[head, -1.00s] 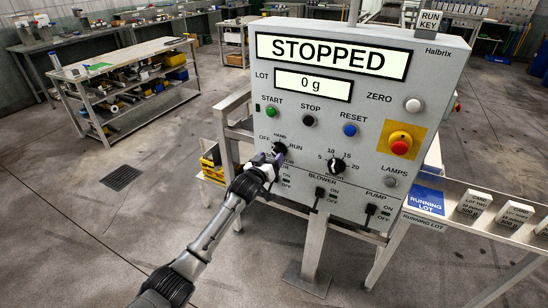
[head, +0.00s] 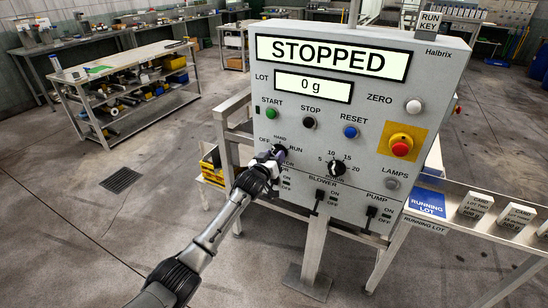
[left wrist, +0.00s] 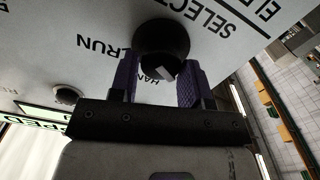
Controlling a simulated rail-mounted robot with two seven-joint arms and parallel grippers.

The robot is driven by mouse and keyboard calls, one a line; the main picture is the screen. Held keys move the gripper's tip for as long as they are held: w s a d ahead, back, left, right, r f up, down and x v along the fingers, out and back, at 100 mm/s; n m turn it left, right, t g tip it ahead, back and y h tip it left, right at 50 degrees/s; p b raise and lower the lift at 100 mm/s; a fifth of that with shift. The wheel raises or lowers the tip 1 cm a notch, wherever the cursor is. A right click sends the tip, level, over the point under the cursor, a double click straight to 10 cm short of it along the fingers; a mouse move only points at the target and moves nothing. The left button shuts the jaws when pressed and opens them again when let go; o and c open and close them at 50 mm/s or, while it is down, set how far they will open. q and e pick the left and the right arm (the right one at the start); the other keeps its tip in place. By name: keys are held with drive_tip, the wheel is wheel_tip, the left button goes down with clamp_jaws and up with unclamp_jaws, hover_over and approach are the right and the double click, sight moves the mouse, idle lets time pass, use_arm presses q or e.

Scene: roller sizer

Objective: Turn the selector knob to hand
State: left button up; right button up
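The selector knob (head: 280,150) is a black round knob low on the left of the grey panel, with OFF, HAND and RUN printed around it. In the left wrist view the knob (left wrist: 160,42) shows upside down. A pale mark is on its side near the HAND print; its exact setting is hard to tell. My left gripper (head: 274,156) is at the knob. In the left wrist view its two purple fingers (left wrist: 159,80) stand apart, one on each side of the knob. I cannot tell whether they touch it. My right gripper is out of view.
A second black dial (head: 337,167) sits right of the knob. Start, stop and reset buttons (head: 350,132) are above, and the blower switch (head: 319,196) is below. A red emergency button (head: 400,147) is at the right. The display (head: 333,57) reads STOPPED.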

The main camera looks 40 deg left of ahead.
use_arm(q)
drive_tip(key=c, duration=0.5)
drive_tip(key=shift+d+m+p, duration=0.2)
drive_tip(key=shift+m+p, duration=1.8)
drive_tip(key=shift+m, duration=3.8)
